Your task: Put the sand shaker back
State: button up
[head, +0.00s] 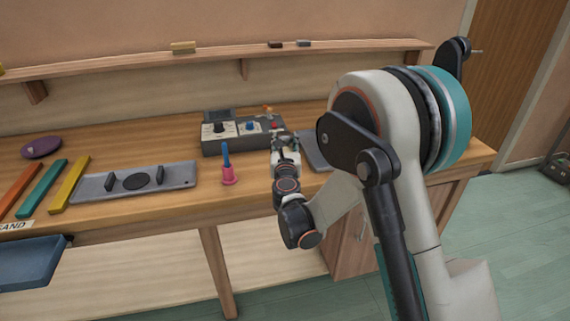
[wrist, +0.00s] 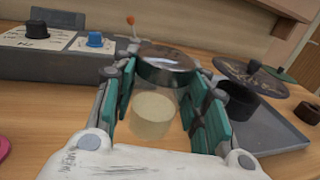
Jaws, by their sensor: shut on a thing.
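The sand shaker (wrist: 153,118) is a clear jar with pale sand at the bottom and a shiny metal lid. It is upright in the wrist view. My gripper (wrist: 160,100) is shut on it, with a green pad on each side. In the head view my gripper (head: 284,148) is over the bench, in front of the grey control box; the shaker is too small to make out there. I cannot tell whether its base touches the bench. A "SAND" label (head: 13,227) is on the bench's front edge at far left.
A grey tray (head: 178,174) with two dark blocks and a dark round pad lies left. A pink stand with a blue stick (head: 228,174) is between it and my gripper. The control box (wrist: 60,65) stands behind. Another grey tray (wrist: 278,137) with dark round pieces is at right.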

notch_tip(320, 180, down, 6)
jog(key=shift+r+b, duration=0.15)
jog(key=shift+b, duration=0.8)
jog(key=shift+r, duration=0.1)
jog(key=o, duration=1.2)
jog(key=shift+s, duration=0.1)
